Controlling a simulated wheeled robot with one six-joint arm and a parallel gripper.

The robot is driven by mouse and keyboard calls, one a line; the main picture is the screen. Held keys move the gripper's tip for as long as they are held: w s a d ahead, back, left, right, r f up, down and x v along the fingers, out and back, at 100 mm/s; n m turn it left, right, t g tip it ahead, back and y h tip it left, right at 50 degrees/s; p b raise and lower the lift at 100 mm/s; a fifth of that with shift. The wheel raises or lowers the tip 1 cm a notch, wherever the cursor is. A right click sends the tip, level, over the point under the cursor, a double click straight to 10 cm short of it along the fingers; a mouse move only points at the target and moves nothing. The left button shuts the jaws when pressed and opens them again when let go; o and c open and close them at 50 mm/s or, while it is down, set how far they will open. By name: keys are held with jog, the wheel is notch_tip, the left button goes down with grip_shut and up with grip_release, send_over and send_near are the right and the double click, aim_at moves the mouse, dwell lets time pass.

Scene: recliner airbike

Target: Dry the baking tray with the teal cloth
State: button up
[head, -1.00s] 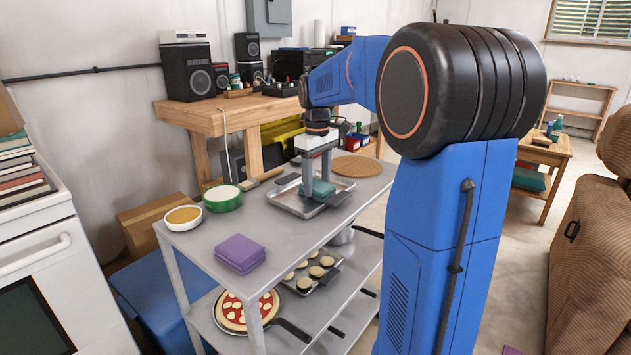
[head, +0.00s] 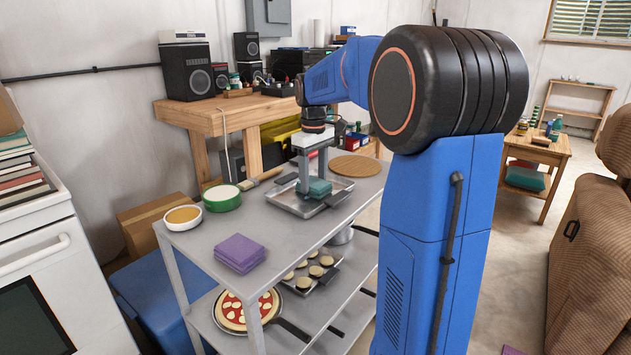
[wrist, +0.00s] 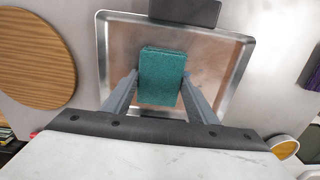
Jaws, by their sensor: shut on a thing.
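The baking tray (head: 285,204) is a shallow metal pan on the top shelf of a grey cart; it also shows in the wrist view (wrist: 228,95). The teal cloth (wrist: 162,75) is a folded block between my fingers, over the tray's inside. In the head view the cloth (head: 319,188) sits low in the tray, toward its right part. My gripper (head: 312,178) points down and is shut on the cloth; its two fingers flank the cloth in the wrist view (wrist: 160,90). I cannot tell how firmly the cloth touches the tray floor.
A round wooden board (head: 356,166) lies behind the tray. A green-rimmed bowl (head: 222,197), a bowl with orange contents (head: 183,217) and a folded purple cloth (head: 240,251) stand on the same shelf.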

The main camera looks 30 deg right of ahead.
jog(key=shift+w, duration=0.25)
jog(key=shift+s, duration=1.05)
jog(key=shift+s, duration=0.1)
